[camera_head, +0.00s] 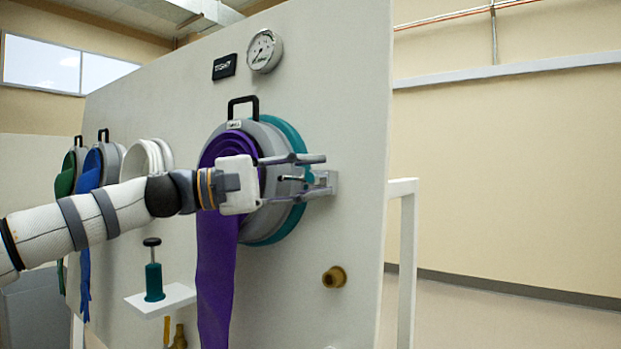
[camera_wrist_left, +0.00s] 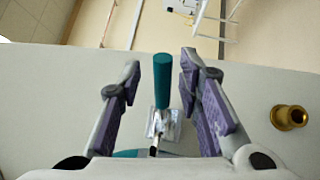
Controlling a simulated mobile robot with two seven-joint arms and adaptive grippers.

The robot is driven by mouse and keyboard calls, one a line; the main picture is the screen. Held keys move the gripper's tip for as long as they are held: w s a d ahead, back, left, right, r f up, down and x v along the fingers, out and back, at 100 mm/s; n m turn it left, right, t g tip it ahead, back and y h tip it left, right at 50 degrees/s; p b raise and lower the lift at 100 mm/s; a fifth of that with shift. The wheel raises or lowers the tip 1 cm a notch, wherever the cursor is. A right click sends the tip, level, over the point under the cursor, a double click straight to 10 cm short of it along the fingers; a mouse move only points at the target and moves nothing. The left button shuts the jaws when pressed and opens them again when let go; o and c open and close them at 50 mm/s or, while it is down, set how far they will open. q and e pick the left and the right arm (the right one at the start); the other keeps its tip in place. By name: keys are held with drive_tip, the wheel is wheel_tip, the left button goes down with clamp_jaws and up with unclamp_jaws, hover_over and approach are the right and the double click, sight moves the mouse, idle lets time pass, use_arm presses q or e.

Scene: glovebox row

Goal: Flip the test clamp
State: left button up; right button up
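The test clamp is a small metal toggle clamp with a teal handle (camera_wrist_left: 162,82) and a shiny metal base (camera_wrist_left: 163,126), fixed to the panel beside the round port. My left gripper (camera_wrist_left: 161,70) is open. In the left wrist view its two purple-padded fingers stand on either side of the handle, with a gap to each. In the head view my left gripper (camera_head: 328,174) is in front of the port's right side. The clamp's metal bracket (camera_head: 327,182) partly shows there behind the fingers. My right gripper is not in view.
A purple glove (camera_head: 216,270) hangs from the grey and teal port. A gauge (camera_head: 264,50) sits above and a brass fitting (camera_head: 334,277) below right. A small shelf (camera_head: 178,300) holds a teal plunger-like item (camera_head: 154,278). Open room lies right of the panel.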

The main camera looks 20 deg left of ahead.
use_arm(q)
drive_tip(key=v, duration=1.2)
